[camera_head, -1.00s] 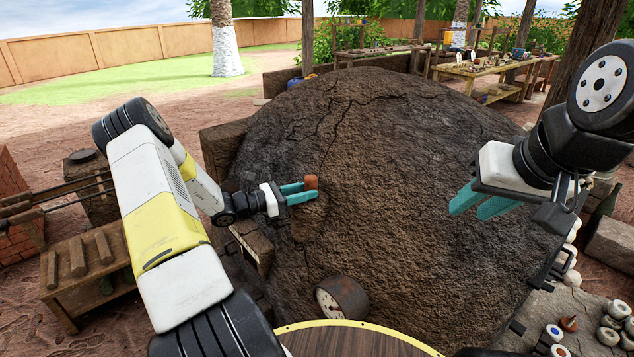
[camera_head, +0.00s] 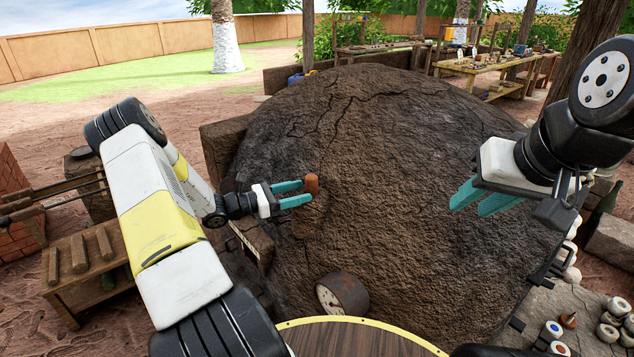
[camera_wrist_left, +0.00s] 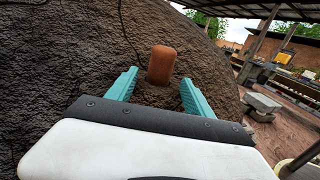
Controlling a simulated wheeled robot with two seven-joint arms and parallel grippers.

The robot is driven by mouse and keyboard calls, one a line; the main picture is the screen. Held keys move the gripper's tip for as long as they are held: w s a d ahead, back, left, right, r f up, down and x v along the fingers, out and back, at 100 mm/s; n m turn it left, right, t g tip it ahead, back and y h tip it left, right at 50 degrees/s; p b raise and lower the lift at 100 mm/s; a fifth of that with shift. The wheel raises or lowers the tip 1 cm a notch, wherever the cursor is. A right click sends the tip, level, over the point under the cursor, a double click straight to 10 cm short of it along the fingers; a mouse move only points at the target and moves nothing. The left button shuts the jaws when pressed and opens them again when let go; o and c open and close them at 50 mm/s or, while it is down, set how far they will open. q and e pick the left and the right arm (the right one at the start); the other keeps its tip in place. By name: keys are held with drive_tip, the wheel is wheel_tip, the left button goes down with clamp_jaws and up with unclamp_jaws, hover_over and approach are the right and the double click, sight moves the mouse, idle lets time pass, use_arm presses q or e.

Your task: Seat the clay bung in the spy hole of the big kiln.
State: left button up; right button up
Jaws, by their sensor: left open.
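The clay bung (camera_head: 312,184) is an orange-brown cylinder at the wall of the big kiln (camera_head: 400,130), a dark cracked mud dome. The bung also shows in the left wrist view (camera_wrist_left: 161,65), sticking out from a raised spot of the wall. How deep it sits in the spy hole is hidden. My left gripper (camera_head: 298,192) is open, its teal fingers pointing at the bung. In the left wrist view its fingertips (camera_wrist_left: 160,83) stand apart on either side, clear of the bung. My right gripper (camera_head: 480,200) hangs in front of the kiln's right side, fingers apart, empty.
A round dial gauge (camera_head: 341,296) sits low on the kiln front. A stone slab (camera_head: 590,300) with several small pots lies at lower right. A wooden bench (camera_head: 85,265) stands at the left. Work tables (camera_head: 485,68) are far behind the kiln.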

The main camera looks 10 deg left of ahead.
use_arm(q)
drive_tip(key=v, duration=0.5)
drive_tip(key=shift+a, duration=0.1)
drive_tip(key=s+d+r+m+g+y, duration=0.5)
drive_tip(key=s+d+r+m+g, duration=0.5)
drive_tip(key=d+r+m, duration=0.35)
drive_tip(key=s+r+m+t+y, duration=0.3)
drive_tip(key=s+r+m, duration=0.2)
drive_tip(key=s, duration=0.3)
drive_tip(key=s+r+m+t+y, duration=0.2)
drive_tip(key=s+r+m+y, duration=0.2)
drive_tip(key=s+m, duration=0.3)
drive_tip(key=shift+s+a+r+t+y, duration=0.35)
drive_tip(key=shift+s+r, duration=0.45)
drive_tip(key=shift+s, duration=0.5)
